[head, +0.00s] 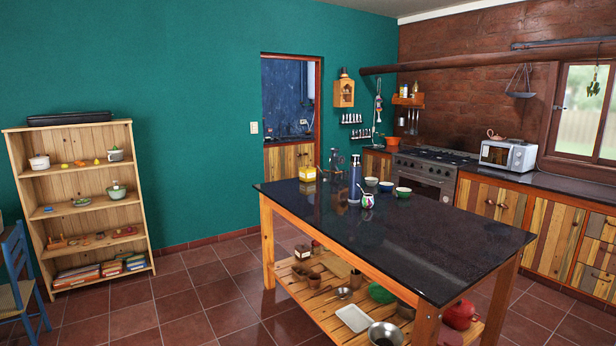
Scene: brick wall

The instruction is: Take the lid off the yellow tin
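A small yellow tin (307,176) stands upright near the far left corner of the dark-topped kitchen table (420,235). A paler top shows on it, but it is too small to tell how the lid sits. Neither of my grippers is in the head view, and nothing is touching the tin.
On the table near the tin stand a blue bottle (354,178), a patterned cup (367,201) and several small bowls (403,192). The table's right half is clear. A wooden shelf (141,190) and a blue chair (22,270) stand at left. Tiled floor lies open between.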

